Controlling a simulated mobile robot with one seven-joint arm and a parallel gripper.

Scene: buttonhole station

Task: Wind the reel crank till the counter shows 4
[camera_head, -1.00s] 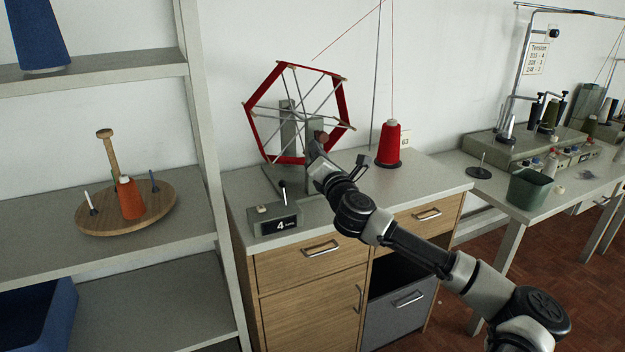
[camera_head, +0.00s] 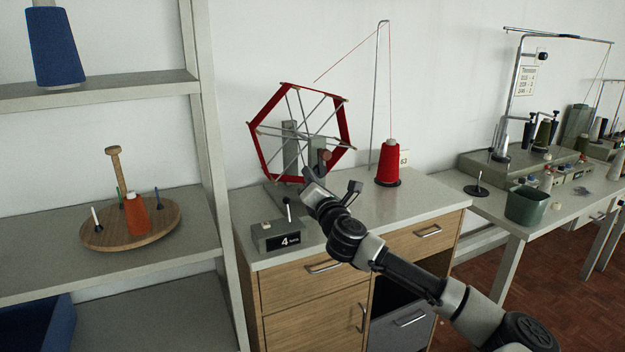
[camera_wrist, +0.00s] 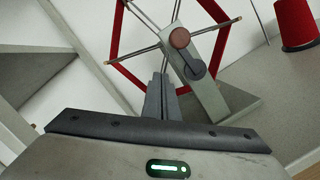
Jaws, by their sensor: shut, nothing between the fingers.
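The reel (camera_head: 262,110), a hexagon of red yarn on thin spokes, stands on a grey post and base on the cabinet top. Its crank, with a round reddish-brown knob (camera_wrist: 180,38) and dark arm, shows large in the wrist view; the knob also shows in the head view (camera_head: 325,155). The counter box (camera_head: 277,235) at the cabinet's front left reads 4 and has a small lever with a dark knob. My gripper (camera_wrist: 161,82) is shut and empty, its fingers pointing toward the reel post, apart from the crank knob as far as I can tell.
A red thread cone (camera_head: 389,163) stands right of the reel, with a thread running over a tall wire guide. Shelves (camera_head: 150,258) with a wooden cone stand (camera_head: 160,228) are at left. A side table with a green bin (camera_head: 526,205) is at right.

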